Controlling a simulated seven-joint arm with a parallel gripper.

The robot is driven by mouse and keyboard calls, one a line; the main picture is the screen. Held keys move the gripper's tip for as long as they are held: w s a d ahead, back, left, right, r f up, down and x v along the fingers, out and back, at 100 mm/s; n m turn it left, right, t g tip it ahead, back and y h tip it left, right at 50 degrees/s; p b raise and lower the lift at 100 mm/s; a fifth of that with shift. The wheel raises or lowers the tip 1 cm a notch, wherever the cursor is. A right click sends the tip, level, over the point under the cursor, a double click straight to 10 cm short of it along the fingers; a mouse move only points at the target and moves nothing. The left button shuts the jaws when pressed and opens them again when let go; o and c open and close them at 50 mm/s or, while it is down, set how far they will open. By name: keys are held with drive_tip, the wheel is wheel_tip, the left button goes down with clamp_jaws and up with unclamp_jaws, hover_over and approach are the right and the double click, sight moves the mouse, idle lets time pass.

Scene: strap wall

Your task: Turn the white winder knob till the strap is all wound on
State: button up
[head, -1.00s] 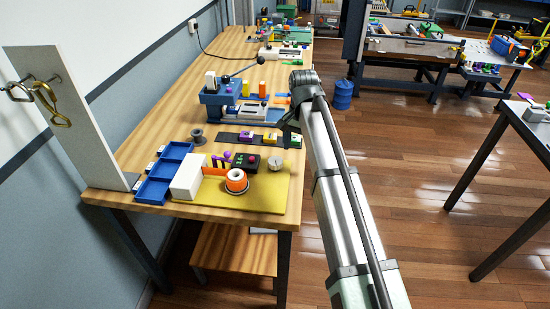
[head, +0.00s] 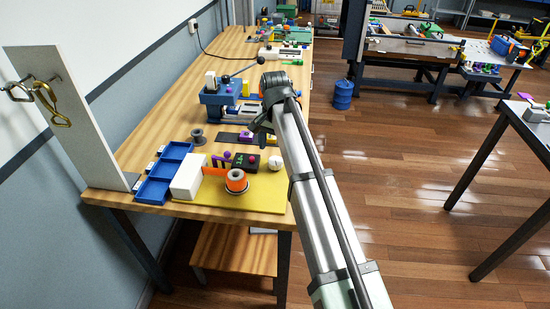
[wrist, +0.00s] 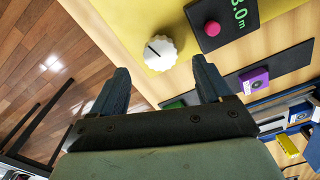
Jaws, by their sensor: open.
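The white winder knob (wrist: 160,53) with a dark pointer line sits on the yellow base plate (wrist: 120,20); the head view also shows it (head: 276,163). My gripper (wrist: 164,80) is open and empty, its dark fingers spread below the knob in the wrist view, apart from it. In the head view, the orange strap (head: 214,171) runs from a white box (head: 187,178) to the spool (head: 236,181), which has orange around a white centre. A dark display panel (wrist: 231,22) beside the knob shows green digits, partly cut off, and a pink button.
A blue compartment tray (head: 164,172) and an upright pale panel with hooks (head: 75,120) stand to the left. A dark strip with coloured blocks (wrist: 258,82) and a blue machine (head: 222,98) lie beyond the plate.

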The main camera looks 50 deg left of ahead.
sight(275, 161)
drive_tip(key=shift+f, duration=2.6)
drive_tip(key=shift+c, duration=0.3)
drive_tip(key=c, duration=1)
